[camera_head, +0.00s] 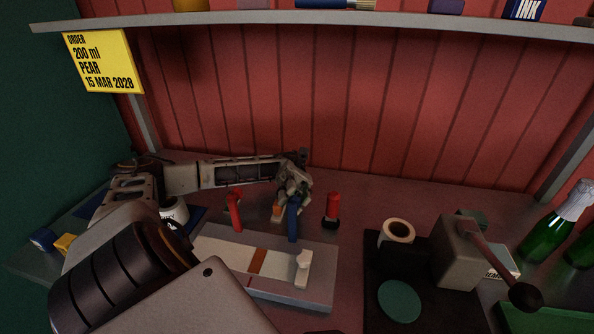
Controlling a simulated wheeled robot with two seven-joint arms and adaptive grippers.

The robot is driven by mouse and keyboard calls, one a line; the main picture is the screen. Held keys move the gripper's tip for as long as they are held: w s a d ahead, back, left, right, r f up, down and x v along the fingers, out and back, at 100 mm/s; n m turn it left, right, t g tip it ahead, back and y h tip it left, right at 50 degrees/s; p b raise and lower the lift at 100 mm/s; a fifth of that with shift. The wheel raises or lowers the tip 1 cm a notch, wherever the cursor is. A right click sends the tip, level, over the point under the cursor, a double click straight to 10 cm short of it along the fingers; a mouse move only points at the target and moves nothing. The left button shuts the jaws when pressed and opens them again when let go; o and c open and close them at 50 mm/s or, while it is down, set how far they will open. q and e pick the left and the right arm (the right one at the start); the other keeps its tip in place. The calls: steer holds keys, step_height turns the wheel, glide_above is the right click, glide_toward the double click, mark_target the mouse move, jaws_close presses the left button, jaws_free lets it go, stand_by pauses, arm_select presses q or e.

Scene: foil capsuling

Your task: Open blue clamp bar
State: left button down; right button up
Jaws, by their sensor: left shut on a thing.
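The blue clamp bar (293,223) stands upright at the back of a pale grey fixture (318,288). My left gripper (294,198) comes in from the left and is shut on the upper part of the bar, hiding its top. The fixture has a light panel with an orange-brown strip (257,261) across it and a white upright piece (302,268) at its right. My right gripper is not in view.
A red upright piece (234,212) stands left of the bar, and a red-handled piece (333,208) on a black base stands right of it. A dark mat (381,260) carries a ring-shaped roll (397,233) and a grey lever device (460,252). Green bottles (556,222) stand far right.

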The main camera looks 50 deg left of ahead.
arm_select(q)
steer(key=c, duration=1.5)
jaws_free()
steer(key=shift+r, duration=5.05)
steer(key=shift+c, duration=0.6)
